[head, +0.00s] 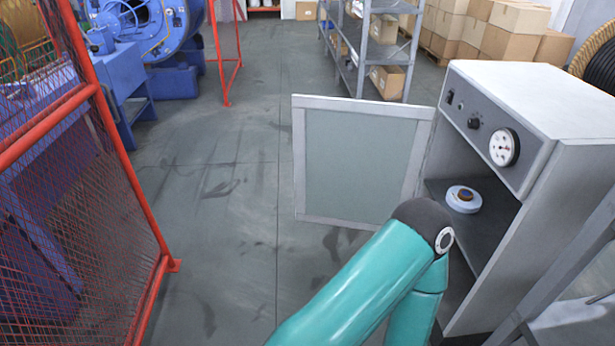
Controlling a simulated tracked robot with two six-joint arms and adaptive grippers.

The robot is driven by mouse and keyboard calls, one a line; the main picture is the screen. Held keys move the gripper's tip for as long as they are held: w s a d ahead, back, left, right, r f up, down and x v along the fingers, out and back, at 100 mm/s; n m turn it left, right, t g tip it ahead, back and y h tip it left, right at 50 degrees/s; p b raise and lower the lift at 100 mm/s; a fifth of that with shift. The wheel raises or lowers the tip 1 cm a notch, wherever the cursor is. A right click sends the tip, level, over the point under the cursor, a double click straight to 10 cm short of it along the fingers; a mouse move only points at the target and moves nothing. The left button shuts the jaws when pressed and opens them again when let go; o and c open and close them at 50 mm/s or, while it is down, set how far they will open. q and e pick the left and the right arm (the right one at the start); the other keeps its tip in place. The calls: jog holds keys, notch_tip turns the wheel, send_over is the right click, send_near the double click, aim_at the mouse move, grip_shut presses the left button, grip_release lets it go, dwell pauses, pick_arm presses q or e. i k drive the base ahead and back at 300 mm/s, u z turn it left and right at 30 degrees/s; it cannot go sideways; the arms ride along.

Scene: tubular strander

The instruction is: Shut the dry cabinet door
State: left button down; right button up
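The dry cabinet (578,170) stands at the right, a grey-white box with a switch, a knob and a round dial on its front panel. Its door (360,165), a grey-green pane in a light frame, is wide open and swung out to the left from the cabinet's far front edge. On the dark shelf inside lies a small blue and white spool (463,199) with a brown centre. My teal arm comes up from the bottom and bends in front of the cabinet opening, covering part of it and the door's lower right corner. Neither gripper shows.
A red-framed mesh guard (158,262) stands at the left, with blue machinery (165,35) behind it. A metal shelf rack (362,50) and cardboard boxes (480,30) are at the back. The floor left of the door is clear. A grey metal bar crosses the lower right.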

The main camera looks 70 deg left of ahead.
aim_at(425, 114)
jog(key=u, duration=0.3)
jog(key=i, duration=0.25)
jog(key=u, duration=2.6)
jog(key=i, duration=5.65)
jog(key=z, duration=0.3)
